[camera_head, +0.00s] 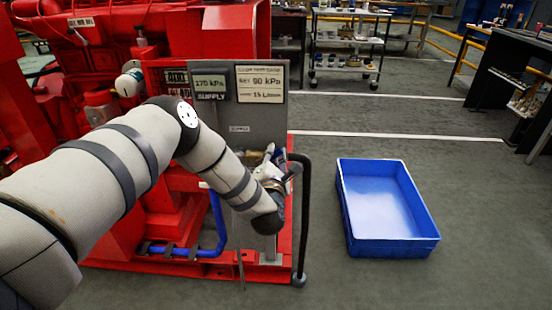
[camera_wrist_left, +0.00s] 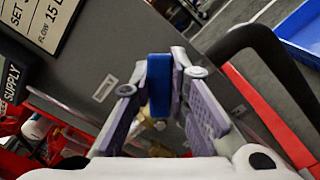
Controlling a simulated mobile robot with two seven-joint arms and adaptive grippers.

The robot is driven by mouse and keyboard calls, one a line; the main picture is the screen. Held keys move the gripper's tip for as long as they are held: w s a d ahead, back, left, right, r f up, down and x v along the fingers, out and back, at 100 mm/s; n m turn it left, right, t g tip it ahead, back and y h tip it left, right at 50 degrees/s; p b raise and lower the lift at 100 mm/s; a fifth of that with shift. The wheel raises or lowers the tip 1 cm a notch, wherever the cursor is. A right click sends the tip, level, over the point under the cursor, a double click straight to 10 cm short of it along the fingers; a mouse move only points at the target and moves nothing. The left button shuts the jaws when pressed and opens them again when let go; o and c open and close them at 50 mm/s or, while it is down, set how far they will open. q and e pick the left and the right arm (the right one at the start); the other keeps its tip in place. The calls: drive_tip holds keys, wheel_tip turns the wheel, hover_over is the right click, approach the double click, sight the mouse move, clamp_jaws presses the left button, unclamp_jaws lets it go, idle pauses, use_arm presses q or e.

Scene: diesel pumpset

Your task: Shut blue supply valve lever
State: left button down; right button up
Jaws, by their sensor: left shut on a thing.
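My left arm reaches across the front of the red pumpset to the right edge of its grey panel (camera_head: 262,119). My left gripper (camera_head: 277,166) is there, small and partly covered by my own wrist. In the left wrist view, the blue valve lever (camera_wrist_left: 159,84) stands between the two finger pads of the left gripper (camera_wrist_left: 161,88), which is shut on it. Brass-coloured parts (camera_wrist_left: 160,125) show below the lever. The valve body is mostly hidden, so I cannot tell the lever's angle to its pipe. My right gripper is not in view.
A black upright hose or pipe (camera_head: 304,220) stands just right of the gripper and shows close in the wrist view (camera_wrist_left: 262,50). A blue pipe (camera_head: 218,225) runs low on the red base. A blue bin (camera_head: 430,238) lies on the floor at right, with open floor around it.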

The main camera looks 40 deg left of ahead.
use_arm(q)
drive_tip(key=n, duration=0.1)
drive_tip(key=a+r+n, duration=0.1)
drive_tip(key=shift+s+n, duration=0.4)
drive_tip(key=shift+s+a+r+n, duration=0.25)
drive_tip(key=shift+a+n, duration=0.2)
drive_tip(key=shift+n, duration=0.45)
drive_tip(key=shift+s+a+r+n+b, duration=0.2)
drive_tip(key=shift+a+n, duration=0.15)
drive_tip(key=shift+n, duration=0.4)
drive_tip(key=shift+s+a+r+n+b, duration=0.15)
drive_tip(key=shift+s+a+n, duration=0.2)
drive_tip(key=shift+n, duration=0.45)
drive_tip(key=shift+s+a+r+n+b, duration=0.15)
drive_tip(key=shift+a+n, duration=0.25)
drive_tip(key=shift+n, duration=0.35)
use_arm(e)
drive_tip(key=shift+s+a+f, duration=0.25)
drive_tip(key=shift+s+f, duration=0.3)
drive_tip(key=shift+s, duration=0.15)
use_arm(q)
drive_tip(key=shift+f, duration=0.1)
drive_tip(key=c, duration=1.5)
unclamp_jaws()
